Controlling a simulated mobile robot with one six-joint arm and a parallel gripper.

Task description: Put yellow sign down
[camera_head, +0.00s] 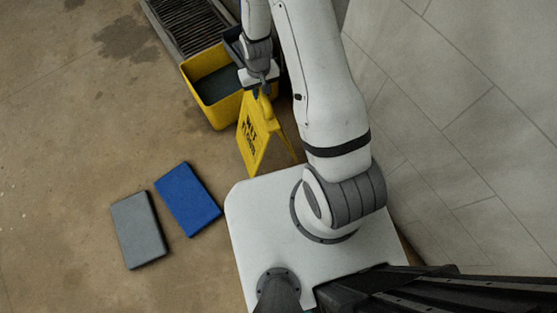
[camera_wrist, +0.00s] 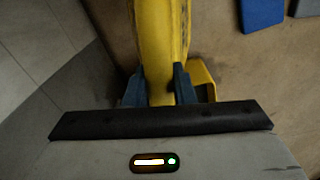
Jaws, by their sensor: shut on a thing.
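The yellow sign (camera_head: 253,137) is a folding A-shaped floor sign with dark lettering, seen in the head view beside my base. My gripper (camera_head: 264,88) is at its top, and the sign hangs or stands upright below it. In the wrist view the yellow sign (camera_wrist: 161,40) runs between the two dark fingers of my gripper (camera_wrist: 160,84), which are shut on it. I cannot tell whether the sign's feet touch the floor.
A yellow bucket (camera_head: 190,72) with dark contents stands just behind the sign, by a dark floor grate (camera_head: 188,22). A blue pad (camera_head: 188,199) and a grey pad (camera_head: 139,230) lie on the brown floor at left. A tiled wall (camera_head: 470,130) is at right. Floor at far left is clear.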

